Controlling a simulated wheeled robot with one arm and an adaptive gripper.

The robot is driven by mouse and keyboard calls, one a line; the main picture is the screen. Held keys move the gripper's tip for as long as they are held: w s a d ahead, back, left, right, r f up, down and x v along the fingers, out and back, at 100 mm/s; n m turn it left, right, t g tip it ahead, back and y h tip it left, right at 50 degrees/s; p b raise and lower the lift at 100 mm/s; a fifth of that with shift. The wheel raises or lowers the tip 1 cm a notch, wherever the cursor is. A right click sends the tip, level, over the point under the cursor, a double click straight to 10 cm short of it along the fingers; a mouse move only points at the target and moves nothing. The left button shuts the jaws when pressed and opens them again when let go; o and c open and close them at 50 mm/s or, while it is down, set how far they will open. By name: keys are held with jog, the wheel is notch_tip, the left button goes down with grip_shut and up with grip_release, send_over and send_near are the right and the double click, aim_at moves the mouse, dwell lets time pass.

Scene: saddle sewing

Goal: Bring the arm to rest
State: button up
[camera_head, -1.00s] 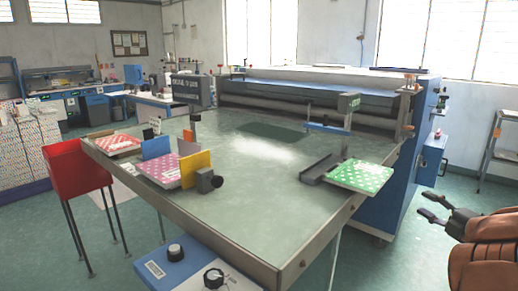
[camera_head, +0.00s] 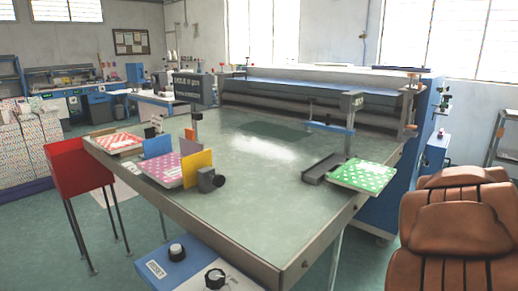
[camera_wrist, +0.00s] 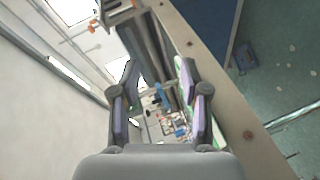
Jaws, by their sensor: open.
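My gripper is out of sight there. In the wrist view my gripper (camera_wrist: 160,75) is open, its two fingers apart with nothing held between them. Past the fingers the wrist view shows the table and machine side at a slant, with a pale wall on the left.
On the table are a green dotted pad (camera_head: 362,176) beside a dark tray (camera_head: 325,168), a pink dotted pad (camera_head: 163,170), a red patterned pad (camera_head: 118,142) and a yellow plate (camera_head: 198,172). A red bin (camera_head: 80,165) stands at left. A roller machine (camera_head: 310,95) spans the back.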

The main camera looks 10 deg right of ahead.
jog(key=s+a+f+m+g+y, duration=0.2)
jog(key=s+a+f+m+g, duration=0.3)
jog(key=s+a, duration=0.55)
jog(key=s+a+f+m+g+y, duration=0.15)
jog(key=s+a+f+g, duration=0.25)
jog(key=s+a+f, duration=0.6)
jog(key=s+a+f+m+g+y, duration=0.35)
jog(key=s+a, duration=0.55)
jog(key=a, duration=0.4)
jog(key=s+a+r+n+g+y, duration=0.1)
jog(key=s+a+g, duration=0.3)
jog(key=s+a, duration=0.3)
notch_tip(320, 180, up, 13)
jog(key=d+t+p, duration=0.1)
jog(key=p, duration=1.1)
jog(key=shift+w+d+p, duration=0.15)
jog(key=shift+w+p, duration=0.1)
jog(key=shift+p, duration=0.05)
